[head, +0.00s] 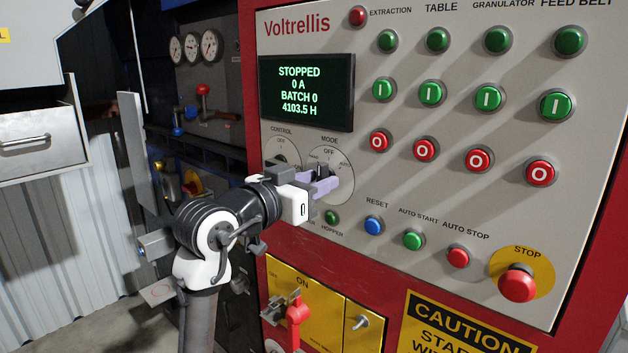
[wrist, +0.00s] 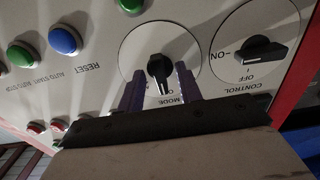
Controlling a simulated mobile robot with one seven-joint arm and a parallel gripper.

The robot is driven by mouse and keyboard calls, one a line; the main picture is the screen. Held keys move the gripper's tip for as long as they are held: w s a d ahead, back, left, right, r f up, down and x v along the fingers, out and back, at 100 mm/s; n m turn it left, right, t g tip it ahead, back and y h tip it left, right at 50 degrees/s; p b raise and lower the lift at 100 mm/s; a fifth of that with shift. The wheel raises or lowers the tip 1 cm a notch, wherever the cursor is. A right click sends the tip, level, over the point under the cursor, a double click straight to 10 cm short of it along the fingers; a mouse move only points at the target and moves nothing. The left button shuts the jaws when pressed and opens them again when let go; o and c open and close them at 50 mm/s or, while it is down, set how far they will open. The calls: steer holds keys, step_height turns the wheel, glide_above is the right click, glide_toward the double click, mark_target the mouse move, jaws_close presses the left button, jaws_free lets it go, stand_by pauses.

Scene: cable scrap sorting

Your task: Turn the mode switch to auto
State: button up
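The mode switch is a black knob on a round pale plate; in the wrist view, turned upside down, the knob (wrist: 160,68) shows whole. Its white mark points down toward the OFF and MODE lettering. In the head view its plate (head: 345,163) has OFF at the top and AUTO at the upper right, and my gripper partly covers the knob. My gripper (head: 322,186) is at the plate, with purple fingers. In the wrist view the fingers (wrist: 160,75) are open, one on each side of the knob, with gaps visible. I cannot tell whether they reach its depth.
The control switch (wrist: 262,50) is close beside the mode switch. The display (head: 305,92) reads STOPPED. Reset (head: 373,226), auto start (head: 413,240) and auto stop (head: 458,257) buttons sit below right. A red stop button (head: 517,284) and a red-handled switch (head: 297,318) are lower down.

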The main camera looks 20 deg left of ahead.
jaws_close()
steer(key=shift+b, duration=0.3)
steer(key=m+b, duration=0.7)
steer(key=m, duration=0.2)
steer(key=shift+m+b, duration=0.35)
steer(key=shift+m, duration=0.05)
stand_by(0.4)
jaws_free()
